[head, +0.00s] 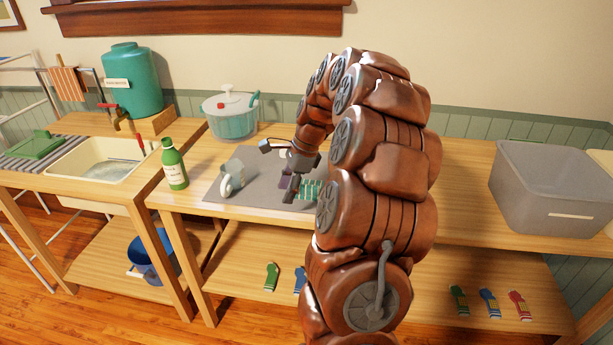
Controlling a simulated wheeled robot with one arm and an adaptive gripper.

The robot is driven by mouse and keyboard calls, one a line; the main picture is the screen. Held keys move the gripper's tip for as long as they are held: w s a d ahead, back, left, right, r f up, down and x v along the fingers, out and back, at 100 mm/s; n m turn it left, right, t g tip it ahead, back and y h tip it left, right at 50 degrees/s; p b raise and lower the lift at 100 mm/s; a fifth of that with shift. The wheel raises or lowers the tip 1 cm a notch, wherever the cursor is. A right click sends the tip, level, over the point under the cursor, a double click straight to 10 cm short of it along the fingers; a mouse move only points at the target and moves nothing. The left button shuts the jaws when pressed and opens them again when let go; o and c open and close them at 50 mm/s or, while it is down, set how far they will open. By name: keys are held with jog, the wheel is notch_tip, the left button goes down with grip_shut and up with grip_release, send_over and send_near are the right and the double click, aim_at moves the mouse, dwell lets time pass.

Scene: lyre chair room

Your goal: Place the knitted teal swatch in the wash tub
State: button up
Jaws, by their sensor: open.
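A teal-green knitted swatch (314,188) with pale markings lies on the grey mat (225,194), partly hidden behind my arm. My gripper (291,186) is open, low over the mat and just left of the swatch. I cannot tell whether a finger touches it. A small purple piece (284,180) shows beside the fingers, mostly hidden. A cream tub (80,194) with water-like contents is set in the left counter. A large grey bin (548,205) with a pale label stands on the right of the table. Which one is the wash tub is not marked legibly.
A pale mug (232,177) and a green bottle (174,166) stand left of my gripper. A lidded teal pot (230,118) stands behind. A teal dispenser (131,80) rises behind the cream tub. The tabletop between my arm and the grey bin is clear.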

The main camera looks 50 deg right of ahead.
aim_at(306, 185)
jog(key=d+m, duration=0.1)
jog(key=d, duration=0.2)
jog(key=d+r+m+p, duration=0.1)
jog(key=d+m, duration=0.1)
jog(key=d, duration=0.2)
jog(key=s+d+m+t+p, duration=0.1)
jog(key=d+m, duration=0.1)
jog(key=d, duration=0.1)
jog(key=shift+d+r+h, duration=0.25)
jog(key=shift+h, duration=0.05)
jog(key=shift+d+f, duration=0.15)
jog(key=shift+f, duration=0.05)
jog(key=x, duration=0.2)
jog(key=p+x, duration=0.1)
jog(key=x, duration=0.3)
jog(key=shift+w+a+f+p, duration=0.1)
jog(key=shift+w+a+p, duration=0.2)
jog(key=shift+w+p, duration=0.15)
jog(key=shift+w+f, duration=0.15)
jog(key=shift+f, duration=0.25)
jog(key=shift+c, duration=0.2)
grip_shut()
